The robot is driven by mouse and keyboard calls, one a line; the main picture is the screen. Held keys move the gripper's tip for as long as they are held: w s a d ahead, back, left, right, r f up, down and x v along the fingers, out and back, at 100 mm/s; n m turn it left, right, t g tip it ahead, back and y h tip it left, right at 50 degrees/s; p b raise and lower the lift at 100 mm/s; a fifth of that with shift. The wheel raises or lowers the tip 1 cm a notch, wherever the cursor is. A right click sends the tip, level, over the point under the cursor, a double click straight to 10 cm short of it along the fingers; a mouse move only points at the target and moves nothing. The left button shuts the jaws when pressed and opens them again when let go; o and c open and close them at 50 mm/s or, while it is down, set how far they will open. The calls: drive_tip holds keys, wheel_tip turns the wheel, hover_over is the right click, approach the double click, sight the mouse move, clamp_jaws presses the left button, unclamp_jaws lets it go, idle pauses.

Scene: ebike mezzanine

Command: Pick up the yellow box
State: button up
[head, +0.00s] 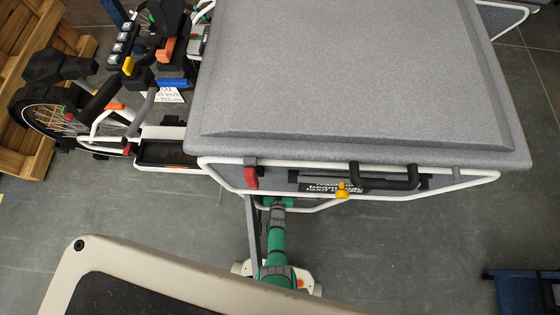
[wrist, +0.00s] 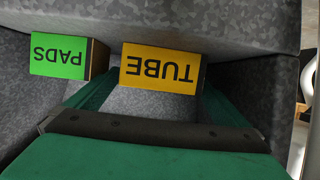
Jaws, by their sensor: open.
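The yellow box (wrist: 160,68), marked TUBE, shows upside down in the wrist view, against a grey speckled wall. My gripper (wrist: 157,88) is open, with its two green fingers pointing toward the box. The left fingertip lies near the box's left edge and the right fingertip near its right edge. The box fills most of the gap between them; I cannot tell how deep it sits between the fingers. In the head view the yellow box and my gripper are hidden by the grey cargo lid.
A green box (wrist: 60,56), marked PADS, stands just left of the yellow box, close to the left finger. Grey walls surround the space closely. In the head view a large grey lid (head: 350,75) with a white frame rail covers the cargo bike. Grey floor (head: 400,265) is open in front.

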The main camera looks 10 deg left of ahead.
drive_tip(key=shift+d, duration=0.15)
drive_tip(key=c, duration=0.8)
drive_tip(key=shift+s, duration=0.1)
drive_tip(key=c, duration=0.5)
drive_tip(key=shift+o, duration=0.2)
drive_tip(key=shift+a, duration=0.2)
drive_tip(key=shift+s+d+r, duration=0.1)
